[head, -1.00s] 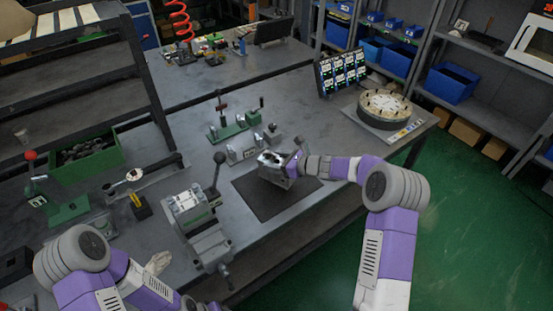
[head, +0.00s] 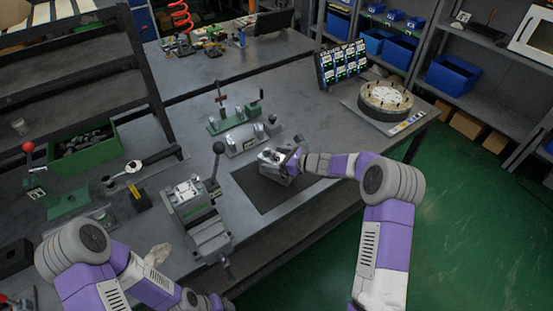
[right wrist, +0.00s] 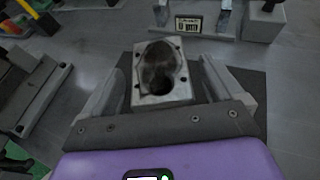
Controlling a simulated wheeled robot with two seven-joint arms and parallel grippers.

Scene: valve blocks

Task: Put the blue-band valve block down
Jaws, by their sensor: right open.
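A grey metal valve block (head: 272,157) stands on the dark mat (head: 262,194) near the mat's back edge. It also shows in the right wrist view (right wrist: 160,88), with a large dark opening and small holes in the face towards me; no blue band can be made out. My right gripper (head: 288,161) is open around it. In the right wrist view, its fingers (right wrist: 161,88) stand on either side, with a gap visible at least on the right. My left gripper (head: 222,303) is at the bottom edge, mostly cut off.
A vise (head: 203,225) with a light block on top stands left of the mat. Fixtures (head: 243,140) stand just behind the mat. A round dial plate (head: 386,97) and a display panel (head: 342,63) are at the back right. The front part of the mat is clear.

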